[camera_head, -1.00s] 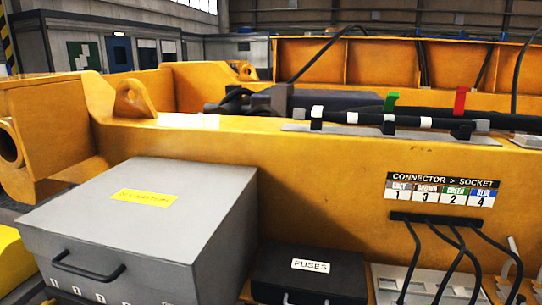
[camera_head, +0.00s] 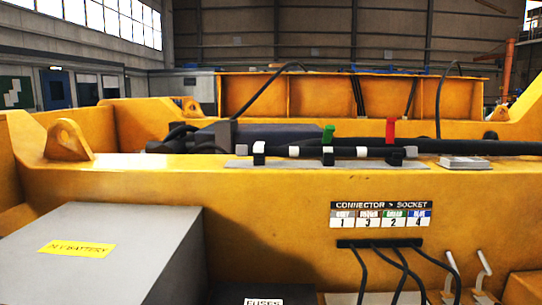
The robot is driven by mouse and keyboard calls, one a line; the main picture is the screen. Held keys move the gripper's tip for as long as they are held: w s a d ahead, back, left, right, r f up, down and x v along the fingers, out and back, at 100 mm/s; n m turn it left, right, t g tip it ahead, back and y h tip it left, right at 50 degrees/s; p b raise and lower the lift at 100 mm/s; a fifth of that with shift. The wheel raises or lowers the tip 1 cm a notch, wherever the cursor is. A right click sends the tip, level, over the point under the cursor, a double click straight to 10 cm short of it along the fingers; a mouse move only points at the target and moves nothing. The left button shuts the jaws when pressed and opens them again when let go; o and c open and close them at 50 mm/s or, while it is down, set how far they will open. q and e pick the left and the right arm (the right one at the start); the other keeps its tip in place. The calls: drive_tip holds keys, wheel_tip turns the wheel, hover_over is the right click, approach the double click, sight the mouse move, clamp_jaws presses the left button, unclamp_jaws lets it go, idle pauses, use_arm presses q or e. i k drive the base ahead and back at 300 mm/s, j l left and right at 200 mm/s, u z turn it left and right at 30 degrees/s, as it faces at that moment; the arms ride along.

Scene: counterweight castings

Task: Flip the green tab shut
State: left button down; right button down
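The green tab (camera_head: 328,135) stands upright over a black clamp on the yellow beam (camera_head: 250,185). The black cable (camera_head: 365,141) with white bands runs through the clamps there. A red tab (camera_head: 390,131) stands upright to the right of the green one, over another black clamp. A black clamp (camera_head: 259,150) with a white mark sits to the left, with no upright tab showing. Neither of my grippers is in view.
A grey battery box (camera_head: 130,245) stands at the front left, with a fuse box (camera_head: 255,299) beside it. A connector chart (camera_head: 381,215) is on the beam face above hanging black cables (camera_head: 400,260). Grey levers (camera_head: 482,265) stand at the right. A lifting lug (camera_head: 67,140) rises from the beam.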

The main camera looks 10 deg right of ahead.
sight(329, 130)
drive_tip(key=l+u, duration=0.4)
drive_tip(key=l, duration=0.55)
drive_tip(key=l+u, duration=0.35)
drive_tip(key=l, duration=0.6)
drive_tip(key=k, duration=0.05)
